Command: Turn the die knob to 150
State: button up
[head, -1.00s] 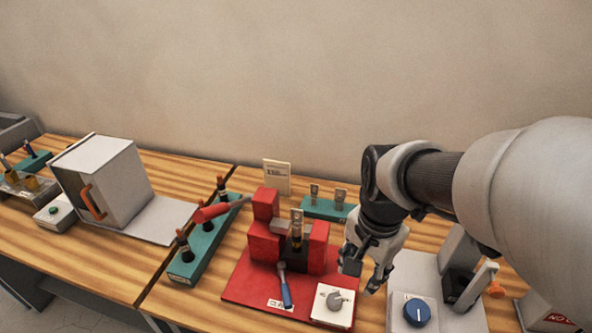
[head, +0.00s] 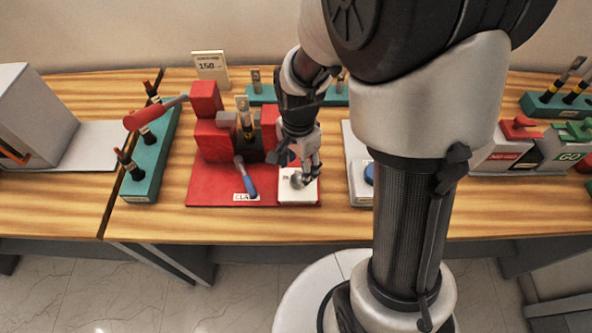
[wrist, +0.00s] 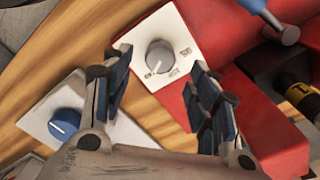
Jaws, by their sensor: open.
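The grey die knob (wrist: 160,57) sits on a white plate with small printed marks, shown in the wrist view. In the head view the knob (head: 297,181) is on its white plate (head: 286,196) at the right front of the red base (head: 215,190). My gripper (wrist: 158,95) is open, its two fingers apart with the knob beyond and between them in the wrist view. In the head view my gripper (head: 302,170) hangs just above the knob and partly covers it. I cannot tell whether it touches. The knob's exact reading is too small to make out.
A card (head: 210,68) reading 150 stands at the back. A red press block (head: 214,140) is left of the plate, with a blue-handled tool (head: 247,181) before it. A blue knob (wrist: 64,124) on a white panel is to the right in the head view.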

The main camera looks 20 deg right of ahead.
aim_at(298, 178)
jog(key=shift+f+b, duration=0.55)
jog(key=shift+f, duration=1.8)
jog(key=c, duration=1.1)
